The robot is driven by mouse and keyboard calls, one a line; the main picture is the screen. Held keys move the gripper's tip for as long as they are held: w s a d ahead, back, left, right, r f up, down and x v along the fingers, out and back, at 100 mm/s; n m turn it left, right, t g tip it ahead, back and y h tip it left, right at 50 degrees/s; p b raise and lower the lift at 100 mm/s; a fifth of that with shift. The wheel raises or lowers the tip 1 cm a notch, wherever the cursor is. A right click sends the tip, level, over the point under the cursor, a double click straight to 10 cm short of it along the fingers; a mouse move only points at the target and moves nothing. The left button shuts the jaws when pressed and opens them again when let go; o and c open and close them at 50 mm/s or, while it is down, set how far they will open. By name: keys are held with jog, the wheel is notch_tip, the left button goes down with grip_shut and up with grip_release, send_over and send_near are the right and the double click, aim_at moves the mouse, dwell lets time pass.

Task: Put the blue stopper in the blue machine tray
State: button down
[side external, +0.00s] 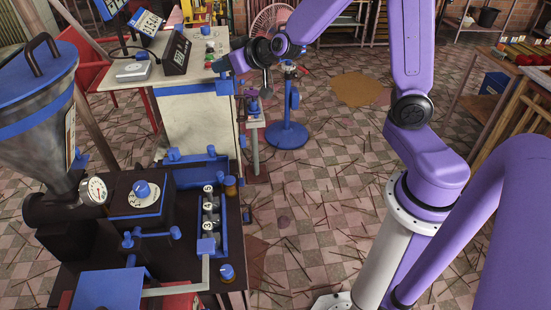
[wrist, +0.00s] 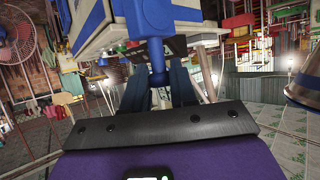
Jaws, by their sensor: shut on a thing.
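My gripper (side external: 224,65) reaches left to the right edge of the white-sided table. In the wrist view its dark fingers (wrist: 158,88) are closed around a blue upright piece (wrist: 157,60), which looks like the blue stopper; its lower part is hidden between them. In the side view the held piece is hard to tell from the table's blue fittings. The machine at the left has a blue-lidded hopper (side external: 42,78).
Blue knobs (side external: 141,188) rise from the machine. Tiled floor (side external: 320,210) is open between machine and arm.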

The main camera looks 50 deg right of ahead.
jog(key=shift+s+d+r, duration=0.1)
jog(key=shift+s+d, duration=0.25)
jog(key=s+f+m+h, duration=0.2)
jog(key=s+m+h, duration=0.1)
jog(key=s, duration=0.5)
jog(key=shift+g+h, duration=0.3)
jog(key=shift+h, duration=0.1)
jog(key=w+a+f+n+y, duration=0.1)
jog(key=w+a+f+y, duration=0.1)
jog(key=w+a, duration=0.7)
jog(key=w+a+f+n+y, duration=0.1)
jog(key=w+a+f, duration=0.4)
jog(key=w+a, duration=0.5)
jog(key=a+n, duration=0.1)
jog(key=a, duration=0.3)
jog(key=shift+a+f+y, duration=0.15)
jog(key=shift+a+y, duration=0.05)
jog(key=shift+y, duration=0.2)
